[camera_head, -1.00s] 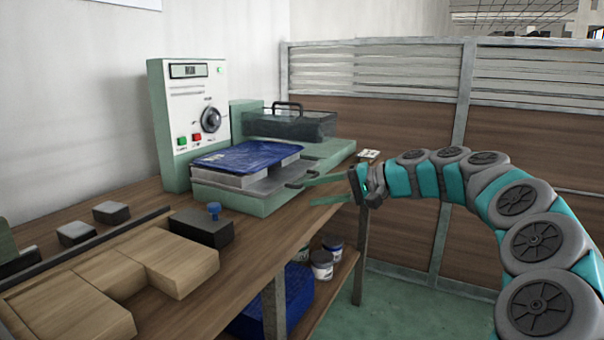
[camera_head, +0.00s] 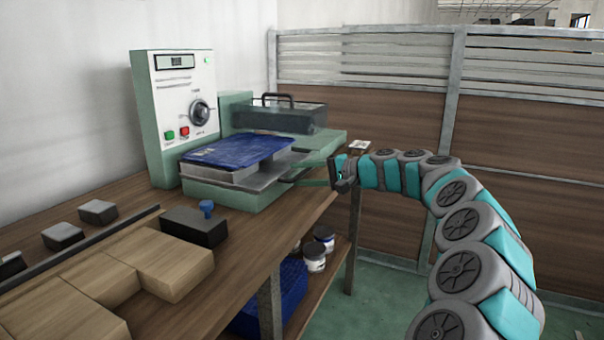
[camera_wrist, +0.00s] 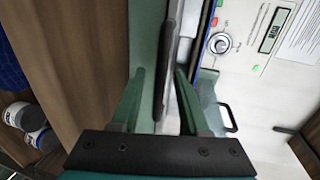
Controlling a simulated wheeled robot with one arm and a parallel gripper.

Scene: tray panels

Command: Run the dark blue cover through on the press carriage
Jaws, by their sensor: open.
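The dark blue cover (camera_head: 238,150) lies flat on a pale block on the press carriage (camera_head: 226,178), in front of the panel. A handle sticks out at the carriage's right end. My gripper (camera_head: 300,174) is open beside that end, its green fingers pointing left at the handle. In the wrist view my gripper (camera_wrist: 160,74) has its two fingers spread, with a dark bar (camera_wrist: 172,50) running between them. I cannot tell whether a finger touches it.
A control panel (camera_head: 180,105) stands behind the carriage. A black block with a blue knob (camera_head: 206,209) and cardboard boxes (camera_head: 150,262) lie nearer. Jars (camera_head: 315,255) and a blue crate are below the bench.

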